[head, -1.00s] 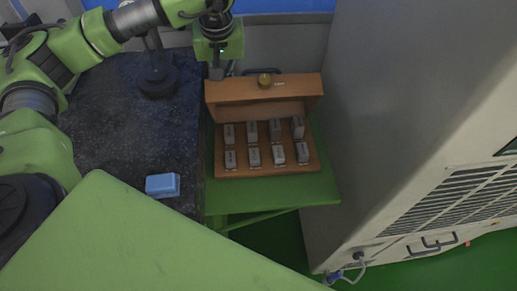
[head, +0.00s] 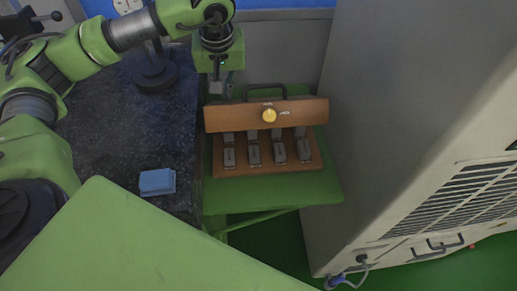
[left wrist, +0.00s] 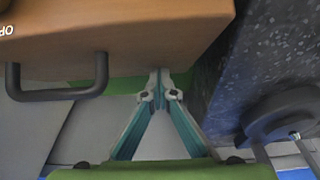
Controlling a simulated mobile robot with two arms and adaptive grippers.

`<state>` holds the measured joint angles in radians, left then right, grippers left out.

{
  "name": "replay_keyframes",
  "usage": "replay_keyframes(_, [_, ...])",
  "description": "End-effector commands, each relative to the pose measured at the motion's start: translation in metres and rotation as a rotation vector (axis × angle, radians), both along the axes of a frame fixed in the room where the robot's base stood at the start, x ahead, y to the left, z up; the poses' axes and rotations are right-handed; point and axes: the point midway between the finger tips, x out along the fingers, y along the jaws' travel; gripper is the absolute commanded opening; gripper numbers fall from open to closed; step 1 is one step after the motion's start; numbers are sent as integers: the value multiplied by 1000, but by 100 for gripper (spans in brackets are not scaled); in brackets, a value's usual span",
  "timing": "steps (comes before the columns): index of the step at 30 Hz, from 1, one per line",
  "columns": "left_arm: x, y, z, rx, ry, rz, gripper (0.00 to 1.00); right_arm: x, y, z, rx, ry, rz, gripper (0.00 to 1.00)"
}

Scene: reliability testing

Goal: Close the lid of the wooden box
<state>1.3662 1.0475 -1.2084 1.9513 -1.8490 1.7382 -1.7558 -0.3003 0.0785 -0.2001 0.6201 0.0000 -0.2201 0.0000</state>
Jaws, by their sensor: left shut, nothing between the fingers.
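The wooden box (head: 222,160) stands on a green surface and holds several grey blocks (head: 254,155) in two rows. Its lid (head: 235,117) is tilted forward, partly open, and hides part of the back row. My right gripper is out of view.
A blue block (head: 157,182) lies on the dark speckled counter (head: 120,130) to the left. A black round-based stand (head: 154,75) is at the counter's back. A large grey cabinet (head: 400,110) stands close on the right, and a grey wall is behind the box.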

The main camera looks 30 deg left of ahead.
Motion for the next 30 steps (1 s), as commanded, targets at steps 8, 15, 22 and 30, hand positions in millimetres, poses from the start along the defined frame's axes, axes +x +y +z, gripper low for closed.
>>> replay_keyframes(8, [-4,-2,-18,1,5,-1,0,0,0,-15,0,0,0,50])
replay_keyframes(15, [-3,-2,-4,0,2,-1,0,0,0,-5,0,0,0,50])
replay_keyframes(22, [-3,-2,29,-1,2,0,0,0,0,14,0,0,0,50])
replay_keyframes(30, [-2,-2,68,-1,0,-1,0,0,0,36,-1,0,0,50])
